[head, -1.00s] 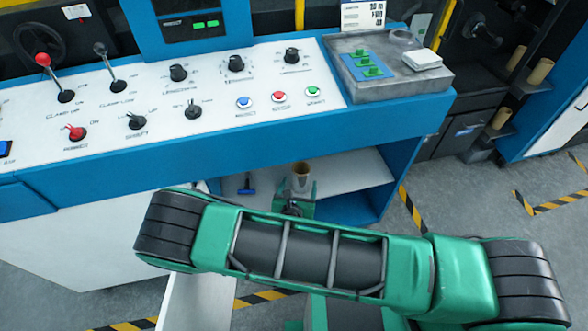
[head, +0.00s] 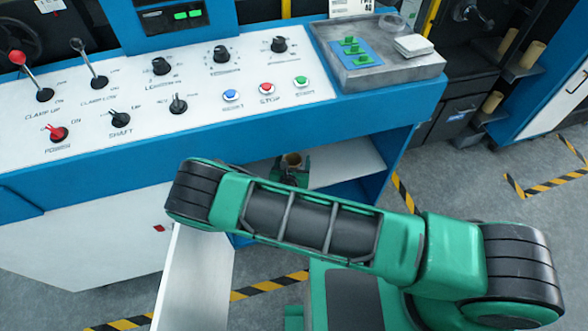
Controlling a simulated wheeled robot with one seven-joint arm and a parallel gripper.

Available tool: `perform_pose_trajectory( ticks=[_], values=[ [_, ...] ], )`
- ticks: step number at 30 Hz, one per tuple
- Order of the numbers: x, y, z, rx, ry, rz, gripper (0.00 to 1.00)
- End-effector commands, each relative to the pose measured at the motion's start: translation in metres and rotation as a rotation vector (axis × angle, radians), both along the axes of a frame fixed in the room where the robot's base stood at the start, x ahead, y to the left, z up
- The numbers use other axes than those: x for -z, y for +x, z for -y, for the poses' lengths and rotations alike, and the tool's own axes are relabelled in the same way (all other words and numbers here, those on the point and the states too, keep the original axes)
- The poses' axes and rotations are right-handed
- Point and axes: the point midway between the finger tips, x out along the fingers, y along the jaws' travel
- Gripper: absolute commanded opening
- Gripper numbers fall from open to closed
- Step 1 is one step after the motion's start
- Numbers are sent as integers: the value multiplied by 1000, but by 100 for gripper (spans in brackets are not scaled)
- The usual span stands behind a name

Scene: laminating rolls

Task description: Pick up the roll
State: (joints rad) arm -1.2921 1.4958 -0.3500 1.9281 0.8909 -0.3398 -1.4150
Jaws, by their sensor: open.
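A brown roll (head: 291,160) shows by its upper end in the open shelf space under the control panel, in the head view. Its lower part is hidden behind my gripper and arm. My gripper (head: 290,175) is open and reaches into that space at the roll. Only a small green and dark part of it shows above my forearm. I cannot tell whether the fingers are around the roll or touch it.
The blue and white control console (head: 140,165) overhangs the shelf (head: 345,165). A white cabinet door (head: 195,275) hangs open at the lower left of my arm. Several tan rolls (head: 531,54) sit on a dark rack at the right.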

Motion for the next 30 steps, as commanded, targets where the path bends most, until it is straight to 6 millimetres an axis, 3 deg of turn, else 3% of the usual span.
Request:
perform_pose_trajectory(
  ticks=[10,16,30],
  values=[
    [3,7,1,0,-1,0,72],
    [3,7,1,0,0,0,26],
    [-6,7,7,5,0,1,26]
  ],
)
